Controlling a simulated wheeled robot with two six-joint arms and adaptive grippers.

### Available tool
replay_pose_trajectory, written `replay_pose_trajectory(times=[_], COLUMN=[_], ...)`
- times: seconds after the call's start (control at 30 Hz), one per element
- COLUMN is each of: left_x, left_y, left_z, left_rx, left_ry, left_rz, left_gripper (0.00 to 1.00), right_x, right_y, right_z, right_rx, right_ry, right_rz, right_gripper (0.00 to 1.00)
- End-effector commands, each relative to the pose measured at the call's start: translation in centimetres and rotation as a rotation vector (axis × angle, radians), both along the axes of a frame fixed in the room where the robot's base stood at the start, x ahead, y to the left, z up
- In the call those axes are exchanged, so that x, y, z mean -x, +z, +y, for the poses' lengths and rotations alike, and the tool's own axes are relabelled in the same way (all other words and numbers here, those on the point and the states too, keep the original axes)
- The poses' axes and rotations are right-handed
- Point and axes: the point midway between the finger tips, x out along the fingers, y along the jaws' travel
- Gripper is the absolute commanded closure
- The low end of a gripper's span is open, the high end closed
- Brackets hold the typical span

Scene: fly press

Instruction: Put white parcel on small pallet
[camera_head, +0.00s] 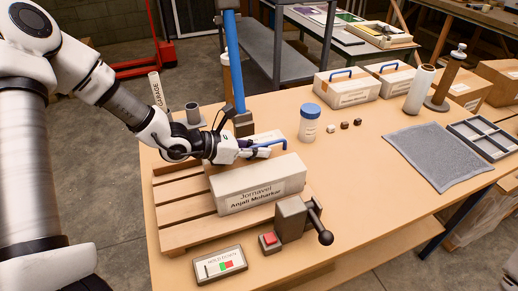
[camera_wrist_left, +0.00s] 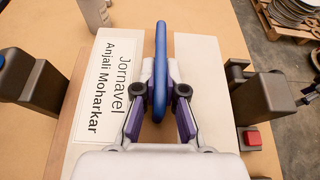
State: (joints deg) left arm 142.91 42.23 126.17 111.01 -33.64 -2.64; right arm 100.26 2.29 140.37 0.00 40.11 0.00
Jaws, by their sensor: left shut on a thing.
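A white parcel (camera_head: 255,190) labelled "Jornavel Anjali Moharkar" is over the right part of the small wooden pallet (camera_head: 172,190). Whether its underside touches the slats or hangs just above them I cannot tell. My left gripper (camera_head: 257,149) reaches in from the left above the parcel. It is shut on the parcel's blue handle (camera_head: 267,144). In the left wrist view the handle (camera_wrist_left: 160,60) stands between the two fingers, with the parcel's label (camera_wrist_left: 108,90) beside it. My right gripper is not in view.
A blue-lidded jar (camera_head: 310,122) stands behind. Two other white parcels (camera_head: 346,92) (camera_head: 392,79) stand at the back. A grey mat (camera_head: 437,157) lies at the right.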

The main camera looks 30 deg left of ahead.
Motion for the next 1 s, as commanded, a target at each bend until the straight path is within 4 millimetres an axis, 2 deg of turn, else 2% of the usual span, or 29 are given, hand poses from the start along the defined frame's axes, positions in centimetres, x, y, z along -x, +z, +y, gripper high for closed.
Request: replay_pose_trajectory(times=[0.17, 0.2, 0.23, 0.27, 0.67, 1.0], left_x=[0.0, 0.0, 0.0, 0.0, 0.3, 3.3], left_y=[-0.2, -0.2, -0.1, -0.1, 0.3, 2.3], left_z=[0.0, 0.0, 0.0, 0.0, 0.3, 2.9], left_rx=[0.001, 0.0, 0.0, 0.0, 0.003, 0.011], left_ry=[0.0, 0.0, 0.0, 0.0, 0.003, 0.002], left_rz=[-0.003, 0.0, 0.0, 0.0, -0.001, -0.005], left_gripper=[1.0, 0.8, 0.7, 0.66, 0.66, 0.66], right_x=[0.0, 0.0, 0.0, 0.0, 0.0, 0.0], right_y=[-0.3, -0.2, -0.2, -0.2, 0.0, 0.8], right_z=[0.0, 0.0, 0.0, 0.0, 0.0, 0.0], right_rx=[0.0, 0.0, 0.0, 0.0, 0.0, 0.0], right_ry=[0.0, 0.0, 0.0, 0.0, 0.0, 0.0], right_rz=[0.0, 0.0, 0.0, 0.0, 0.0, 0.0], right_gripper=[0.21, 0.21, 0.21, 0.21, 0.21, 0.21])
